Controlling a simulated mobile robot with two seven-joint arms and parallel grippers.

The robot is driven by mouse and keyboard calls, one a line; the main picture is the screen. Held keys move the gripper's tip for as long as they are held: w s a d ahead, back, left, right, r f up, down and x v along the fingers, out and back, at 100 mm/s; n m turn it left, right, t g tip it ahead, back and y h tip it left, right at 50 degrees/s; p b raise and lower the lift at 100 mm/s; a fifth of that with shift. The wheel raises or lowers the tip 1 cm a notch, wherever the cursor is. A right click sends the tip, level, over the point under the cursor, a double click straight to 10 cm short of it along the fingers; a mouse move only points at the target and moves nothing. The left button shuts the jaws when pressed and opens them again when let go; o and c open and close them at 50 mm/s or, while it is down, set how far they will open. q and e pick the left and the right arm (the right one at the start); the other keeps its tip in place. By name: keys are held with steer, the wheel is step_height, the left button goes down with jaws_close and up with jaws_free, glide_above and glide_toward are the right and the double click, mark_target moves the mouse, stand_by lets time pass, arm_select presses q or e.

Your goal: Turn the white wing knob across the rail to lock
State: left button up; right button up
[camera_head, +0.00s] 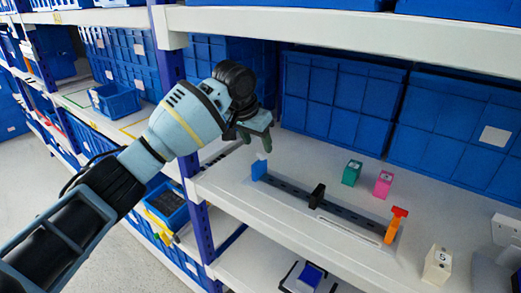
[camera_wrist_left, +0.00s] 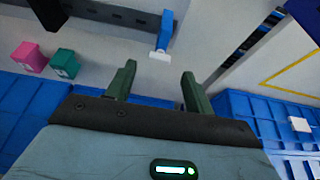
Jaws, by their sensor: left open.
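The white wing knob (camera_head: 262,156) stands on the blue block (camera_head: 259,171) at the left end of the dark rail (camera_head: 350,214). In the left wrist view the white knob (camera_wrist_left: 160,56) is at the end of the blue piece (camera_wrist_left: 165,30), just beyond the fingertips. I cannot tell its exact angle to the rail. My left gripper (camera_head: 255,139) is open and empty above the knob, apart from it. Its two fingers (camera_wrist_left: 156,78) show in the left wrist view with a gap between them. My right gripper is not in view.
A black knob (camera_head: 317,196) and an orange knob (camera_head: 396,222) stand farther along the rail. A green block (camera_head: 352,173), a pink block (camera_head: 383,184) and a cream block (camera_head: 437,264) stand on the white shelf. Blue bins (camera_head: 345,97) line the back, under an upper shelf (camera_head: 340,27).

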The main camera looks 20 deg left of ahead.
mark_target(261, 154)
arm_select(q)
steer(key=shift+x, duration=2.15)
steer(key=c, duration=1)
